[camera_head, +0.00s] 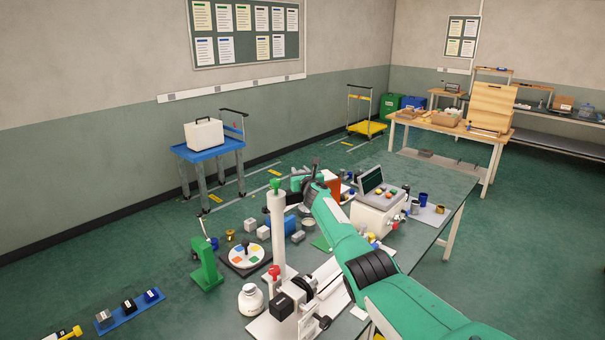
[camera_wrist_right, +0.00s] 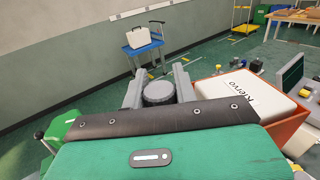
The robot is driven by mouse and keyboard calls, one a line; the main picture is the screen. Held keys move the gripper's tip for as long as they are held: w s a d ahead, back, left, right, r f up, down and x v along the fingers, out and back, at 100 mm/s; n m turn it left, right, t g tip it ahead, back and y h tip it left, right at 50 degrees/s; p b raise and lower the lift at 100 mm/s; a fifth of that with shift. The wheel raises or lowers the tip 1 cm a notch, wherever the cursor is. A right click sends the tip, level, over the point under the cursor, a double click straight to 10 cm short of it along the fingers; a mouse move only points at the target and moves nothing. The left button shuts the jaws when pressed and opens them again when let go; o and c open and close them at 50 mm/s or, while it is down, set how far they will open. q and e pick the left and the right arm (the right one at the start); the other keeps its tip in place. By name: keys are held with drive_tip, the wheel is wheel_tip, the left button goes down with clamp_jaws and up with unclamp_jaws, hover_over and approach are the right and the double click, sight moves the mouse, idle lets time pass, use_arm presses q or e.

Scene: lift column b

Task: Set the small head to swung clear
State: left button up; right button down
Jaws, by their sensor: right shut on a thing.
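My right arm reaches in from the lower right in the head view, and its gripper (camera_head: 306,181) is at the far end, past the white column (camera_head: 277,232) with a green cap. In the wrist view my right gripper (camera_wrist_right: 159,86) has its grey fingers on either side of a dark grey round piece (camera_wrist_right: 158,93) and is shut on it. I cannot tell whether this piece is part of the small head; its lower part is hidden by my wrist. The column carries a red knob (camera_head: 274,272), with a black block (camera_head: 282,306) near its foot. My left gripper is out of view.
A console with a screen (camera_head: 378,208) stands right of the gripper. A white-topped orange box (camera_wrist_right: 252,91) is close on the right in the wrist view. A round colored plate (camera_head: 245,256) and a green stand (camera_head: 206,264) are to the left. A blue cart (camera_head: 207,148) stands beyond.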

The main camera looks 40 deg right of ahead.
drive_tip(key=shift+w+r+n+t+y, duration=0.15)
drive_tip(key=shift+w+n+t+y, duration=0.15)
drive_tip(key=shift+w+n+y, duration=0.3)
drive_tip(key=shift+r+y, duration=0.15)
drive_tip(key=shift+y, duration=0.25)
drive_tip(key=c, duration=1.4)
unclamp_jaws()
drive_tip(key=o, duration=0.3)
drive_tip(key=shift+w+f, duration=0.1)
drive_tip(key=shift+f, duration=0.15)
